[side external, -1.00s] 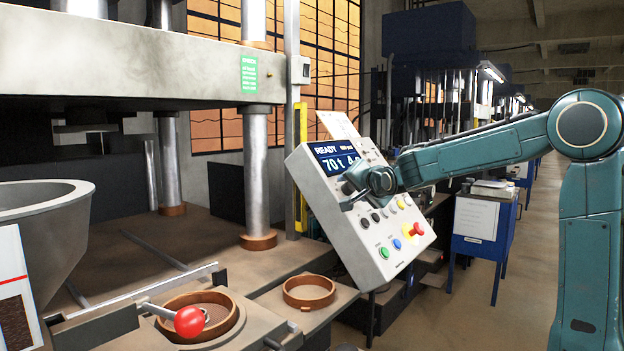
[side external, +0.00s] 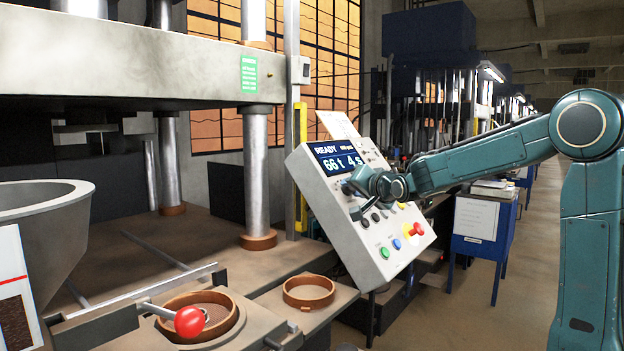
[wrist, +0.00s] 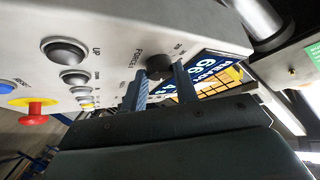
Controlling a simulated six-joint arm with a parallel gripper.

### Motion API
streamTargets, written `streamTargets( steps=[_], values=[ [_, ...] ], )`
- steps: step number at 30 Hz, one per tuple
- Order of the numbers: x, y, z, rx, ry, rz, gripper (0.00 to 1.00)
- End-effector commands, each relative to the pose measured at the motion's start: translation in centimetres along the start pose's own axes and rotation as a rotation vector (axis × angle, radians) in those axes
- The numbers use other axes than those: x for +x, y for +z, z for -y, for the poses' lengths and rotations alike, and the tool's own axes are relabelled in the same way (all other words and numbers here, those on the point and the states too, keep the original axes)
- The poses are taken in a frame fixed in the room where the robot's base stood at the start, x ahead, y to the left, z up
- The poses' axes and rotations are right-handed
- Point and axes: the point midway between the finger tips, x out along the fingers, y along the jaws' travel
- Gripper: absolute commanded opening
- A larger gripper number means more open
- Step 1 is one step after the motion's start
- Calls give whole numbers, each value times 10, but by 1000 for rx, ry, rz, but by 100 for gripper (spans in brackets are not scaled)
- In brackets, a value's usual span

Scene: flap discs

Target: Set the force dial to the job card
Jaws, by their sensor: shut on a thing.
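In the side view my gripper (side external: 354,187) covers the dial. The panel's display (side external: 338,159) reads READY and 66 t, with a second figure that looks like 4.5. The display (wrist: 207,72) shows partly in the wrist view, behind a finger. A white card (side external: 338,124) stands at the panel's top edge; its writing is unreadable.
The control panel (side external: 350,232) carries several buttons below the dial, including a red mushroom button on a yellow base (side external: 413,230). A press with steel columns (side external: 252,160) stands to the left. A red-knobbed lever (side external: 189,321) is at the lower left, by brown ring moulds (side external: 309,292).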

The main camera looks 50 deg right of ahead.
Motion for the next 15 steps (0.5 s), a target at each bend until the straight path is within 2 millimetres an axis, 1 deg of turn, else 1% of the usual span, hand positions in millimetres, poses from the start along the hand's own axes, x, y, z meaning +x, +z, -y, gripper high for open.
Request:
streamTargets(
  steps=[15],
  values=[
    [1,-2,-8,-270,-212,19,7]
  ],
)
